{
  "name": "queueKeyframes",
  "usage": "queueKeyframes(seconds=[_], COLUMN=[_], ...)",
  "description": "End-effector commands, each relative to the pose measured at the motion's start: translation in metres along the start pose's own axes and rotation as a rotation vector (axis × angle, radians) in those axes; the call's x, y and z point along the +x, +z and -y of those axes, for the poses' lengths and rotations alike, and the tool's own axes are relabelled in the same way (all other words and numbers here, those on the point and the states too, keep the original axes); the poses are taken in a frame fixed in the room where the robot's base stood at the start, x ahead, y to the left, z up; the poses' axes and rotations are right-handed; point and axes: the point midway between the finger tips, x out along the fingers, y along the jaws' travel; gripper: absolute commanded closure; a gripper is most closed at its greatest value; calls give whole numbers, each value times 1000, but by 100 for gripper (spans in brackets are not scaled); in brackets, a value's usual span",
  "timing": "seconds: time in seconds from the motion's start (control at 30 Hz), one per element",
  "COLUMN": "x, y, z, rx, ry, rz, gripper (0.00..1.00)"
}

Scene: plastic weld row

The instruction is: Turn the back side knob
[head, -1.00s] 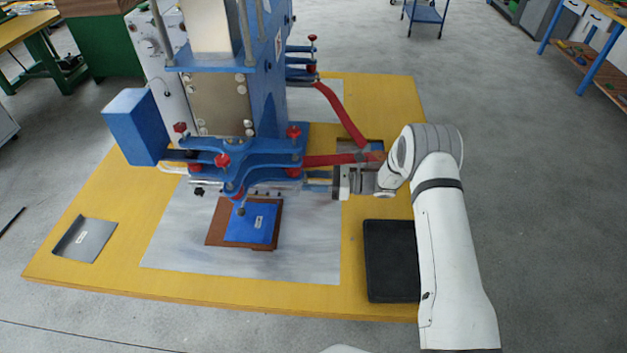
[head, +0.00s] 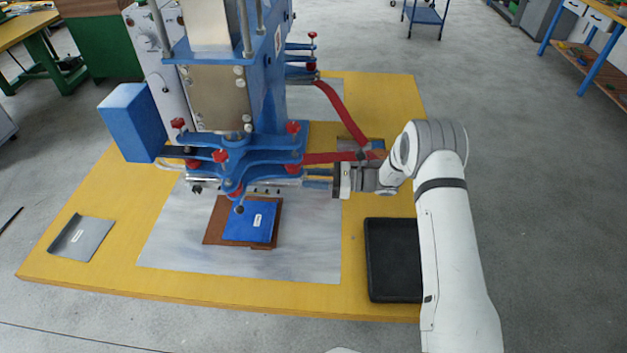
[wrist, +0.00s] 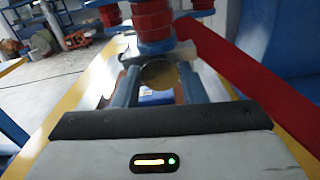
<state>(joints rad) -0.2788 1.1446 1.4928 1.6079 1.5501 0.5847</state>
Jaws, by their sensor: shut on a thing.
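A blue welding machine (head: 270,60) stands on the yellow table, with several red knobs on its front arms. My gripper (head: 306,179) reaches in from the right at the machine's side, just below the red strap. In the head view the held knob is too small and covered to make out. I cannot tell from the frames how far it is turned.
A red strap (head: 342,112) runs from the machine down beside my gripper. A black tray (head: 374,285) lies at the right of the table (head: 110,285). A blue plate (head: 240,228) lies on a brown plate (head: 213,232) under the machine. A grey bracket (head: 85,240) lies at left.

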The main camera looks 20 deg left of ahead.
Motion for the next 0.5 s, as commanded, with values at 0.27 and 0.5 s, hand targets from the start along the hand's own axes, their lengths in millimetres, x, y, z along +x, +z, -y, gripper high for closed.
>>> queueKeyframes(seconds=[0.27,0.5], x=[0,0], y=[1,0], z=[0,0], rx=[1,1], ry=[-1,-1], rz=[1,0], gripper=[47,41])
